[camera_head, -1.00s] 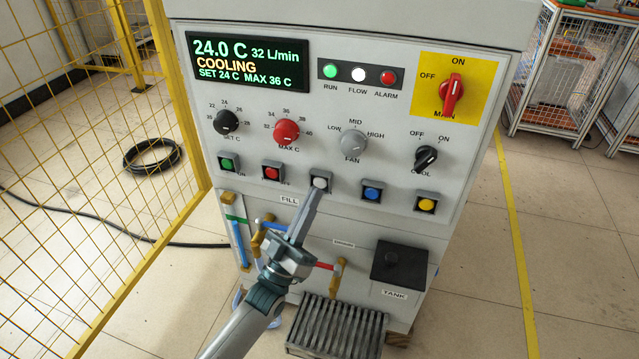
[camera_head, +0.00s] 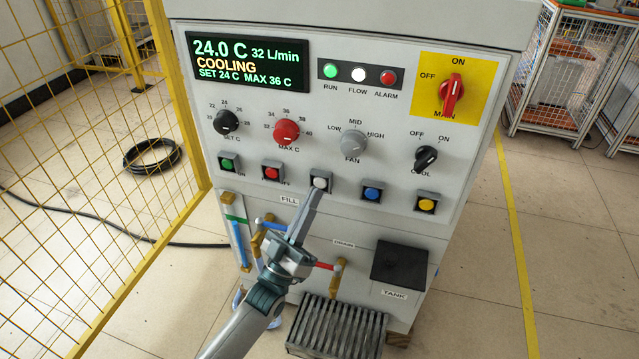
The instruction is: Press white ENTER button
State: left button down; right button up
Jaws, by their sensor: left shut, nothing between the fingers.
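The white button (camera_head: 320,182) sits in a dark square frame, in the middle of the lower button row on the grey machine panel. Its label is hidden behind my gripper. My left gripper (camera_head: 317,194) is shut and empty, with its tips at the lower edge of the white button's frame. I cannot tell whether the tips touch the button. The display (camera_head: 248,62) reads 24.0 C, 32 L/min, COOLING, SET 24 C, MAX 36 C. My right gripper is not in view.
Green (camera_head: 228,163), red (camera_head: 272,172), blue (camera_head: 372,193) and yellow (camera_head: 426,204) buttons flank the white one. Knobs, including a red one (camera_head: 287,132), sit above. Blue and red valve handles (camera_head: 325,266) are beside my gripper. A yellow mesh fence (camera_head: 90,150) stands left.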

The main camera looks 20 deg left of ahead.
pick_arm(q)
jog(key=shift+w+b, duration=0.3)
jog(key=shift+w, duration=0.6)
dwell(1.3)
jog(key=shift+s, duration=0.1)
jog(key=shift+s+p, duration=0.4)
jog(key=shift+s, duration=0.35)
jog(key=shift+s, duration=0.1)
jog(key=shift+s+a+p, duration=0.1)
jog(key=shift+s+p, duration=0.9)
jog(key=shift+s, duration=1.4)
jog(key=shift+s, duration=0.1)
